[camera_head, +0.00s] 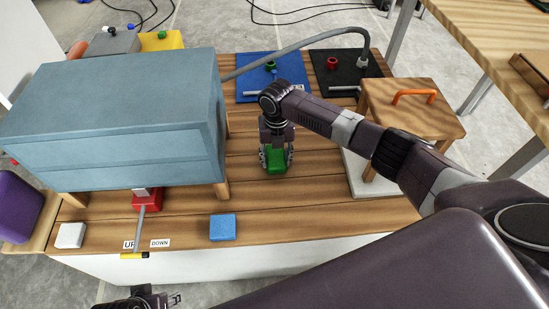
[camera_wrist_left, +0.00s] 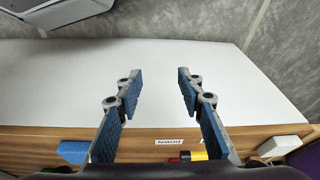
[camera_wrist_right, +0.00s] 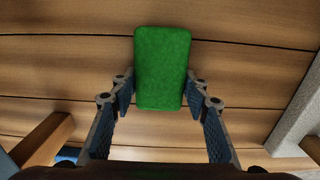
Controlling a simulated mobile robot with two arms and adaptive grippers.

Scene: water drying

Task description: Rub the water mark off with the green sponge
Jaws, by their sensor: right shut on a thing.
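The green sponge (camera_head: 276,158) is between the fingers of my right gripper (camera_head: 276,161), over the middle of the wooden table (camera_head: 320,215). In the right wrist view the green sponge (camera_wrist_right: 162,68) sits upright in the picture, with a finger on each side at its lower half. I cannot tell whether it touches the planks. No water mark can be made out; the arm and sponge hide part of the table. My left gripper (camera_wrist_left: 157,85) is open and empty, in front of the table's white front side. It shows partly at the bottom edge of the head view (camera_head: 165,301).
A blue-grey cabinet (camera_head: 110,110) stands left of the right gripper. A small wooden stand with an orange handle (camera_head: 412,97) is to the right. A blue sponge (camera_head: 222,228) and a white block (camera_head: 70,235) lie near the front edge. Blue (camera_head: 255,68) and black mats lie behind.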

